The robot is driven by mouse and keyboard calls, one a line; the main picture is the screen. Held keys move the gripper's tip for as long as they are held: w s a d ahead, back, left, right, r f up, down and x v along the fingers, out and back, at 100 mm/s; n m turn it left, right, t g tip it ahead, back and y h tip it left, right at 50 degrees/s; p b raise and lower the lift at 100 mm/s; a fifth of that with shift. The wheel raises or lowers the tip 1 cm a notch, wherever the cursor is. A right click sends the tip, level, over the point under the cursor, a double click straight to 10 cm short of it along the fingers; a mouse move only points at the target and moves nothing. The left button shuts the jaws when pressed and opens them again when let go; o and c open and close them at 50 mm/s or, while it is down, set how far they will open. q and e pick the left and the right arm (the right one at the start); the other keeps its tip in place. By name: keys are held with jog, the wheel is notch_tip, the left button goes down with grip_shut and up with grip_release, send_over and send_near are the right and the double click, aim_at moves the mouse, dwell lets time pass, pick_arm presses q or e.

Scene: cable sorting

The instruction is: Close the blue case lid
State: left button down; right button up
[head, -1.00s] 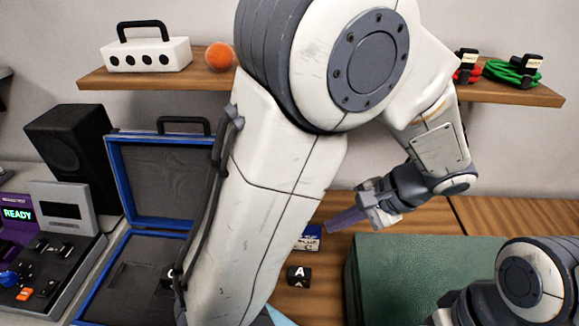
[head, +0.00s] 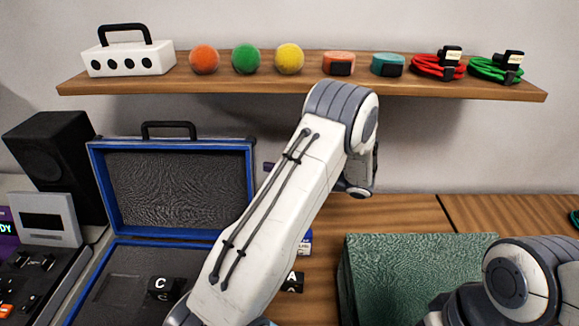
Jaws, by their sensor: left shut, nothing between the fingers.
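The blue case (head: 100,262) stands open at the left of the table. Its lid (head: 249,190) is raised at the back, with dark foam inside and a black handle on top. A black block marked C (head: 160,285) lies in the case's base. My left arm crosses in front of the case's right side and hides part of it. My left gripper (head: 268,167) is mostly hidden behind that arm; only a purple fingertip shows, just right of the lid's right edge. It is shut and empty. I cannot tell whether it touches the lid. My right gripper is out of view.
A green box (head: 400,265) stands right of my left arm, near my right arm. A black block marked A (head: 293,282) lies on the table. A black speaker (head: 55,160) stands left of the lid. A wooden shelf (head: 230,87) with balls and cables hangs above.

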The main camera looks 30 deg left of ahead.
pick_arm(q)
jog(key=s, duration=0.1)
jog(key=s+p, duration=0.2)
jog(key=s, duration=0.1)
jog(key=shift+a+r, duration=0.15)
jog(key=shift+r, duration=0.2)
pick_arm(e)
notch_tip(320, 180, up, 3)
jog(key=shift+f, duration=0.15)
